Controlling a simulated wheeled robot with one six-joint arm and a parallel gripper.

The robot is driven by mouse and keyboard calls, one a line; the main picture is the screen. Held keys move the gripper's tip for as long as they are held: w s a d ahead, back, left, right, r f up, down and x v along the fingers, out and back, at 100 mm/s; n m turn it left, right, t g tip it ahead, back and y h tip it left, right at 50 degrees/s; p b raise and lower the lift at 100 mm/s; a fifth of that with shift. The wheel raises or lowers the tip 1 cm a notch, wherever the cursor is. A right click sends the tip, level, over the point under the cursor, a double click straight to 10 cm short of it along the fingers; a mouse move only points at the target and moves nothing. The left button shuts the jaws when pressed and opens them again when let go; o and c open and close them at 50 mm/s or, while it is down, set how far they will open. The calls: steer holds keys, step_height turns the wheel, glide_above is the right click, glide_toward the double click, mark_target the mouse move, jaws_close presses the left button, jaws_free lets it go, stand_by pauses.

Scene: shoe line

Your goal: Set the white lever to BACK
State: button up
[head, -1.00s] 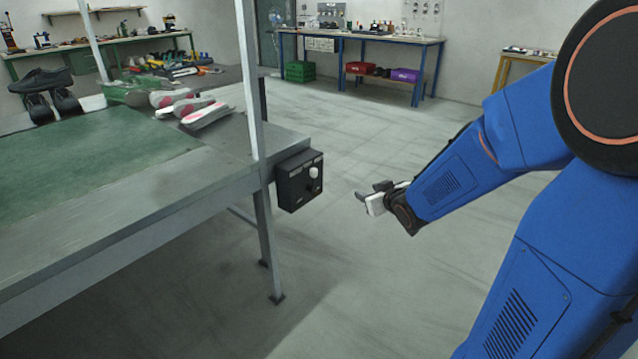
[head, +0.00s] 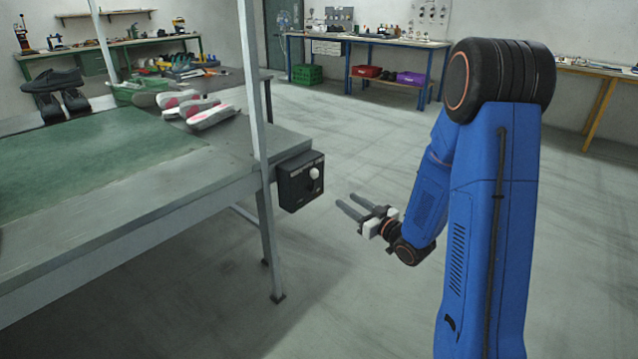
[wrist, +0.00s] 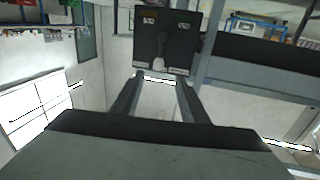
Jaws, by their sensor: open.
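The white lever (head: 314,173) is a small knob on the front of a black control box (head: 292,184), fixed at the corner of the green-topped bench. My gripper (head: 347,200) is open and empty, a short way right of the box and slightly lower, with its fingers pointing toward it. In the wrist view the box (wrist: 152,50) is ahead, beyond my gripper (wrist: 160,80).
The bench (head: 195,178) and its upright post (head: 256,100) stand beside the box. Open floor lies right of the box. A blue-legged workbench (head: 380,40) stands at the back.

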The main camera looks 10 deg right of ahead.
steer(key=x, duration=1.6)
steer(key=shift+w, duration=0.35)
steer(key=shift+a, duration=0.15)
jaws_close()
